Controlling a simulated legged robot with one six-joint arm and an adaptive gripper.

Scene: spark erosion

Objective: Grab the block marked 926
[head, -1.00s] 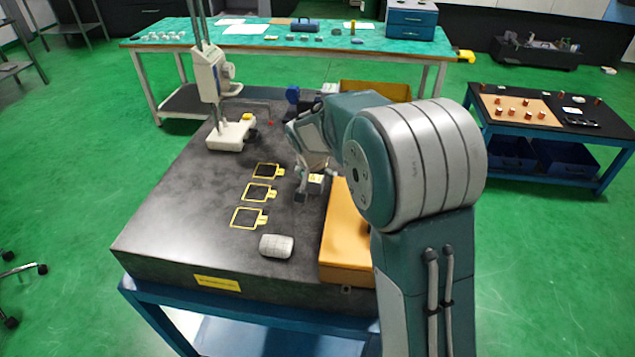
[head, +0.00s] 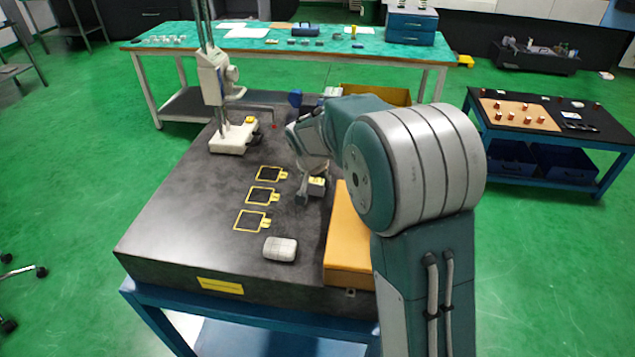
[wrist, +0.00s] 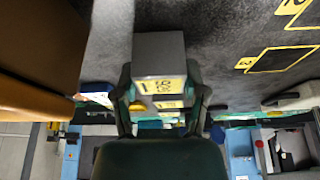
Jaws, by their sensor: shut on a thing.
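A grey block with a yellow label (wrist: 158,58) is between the two fingers of my gripper (wrist: 160,90) in the wrist view. The fingers are shut on its sides. The label carries dark digits, tilted and too small to read surely. In the head view the same block (head: 317,184) shows as a small pale piece with yellow at my gripper (head: 309,190), over the dark granite plate (head: 190,225). My arm hides part of the gripper there. I cannot tell whether the block touches the plate.
Three yellow-outlined squares (head: 262,195) lie left of the gripper. An orange-yellow case (head: 348,245) stands close on the right. A white rounded object (head: 280,249) lies near the front edge. A height gauge (head: 232,138) stands at the back left. The plate's left side is clear.

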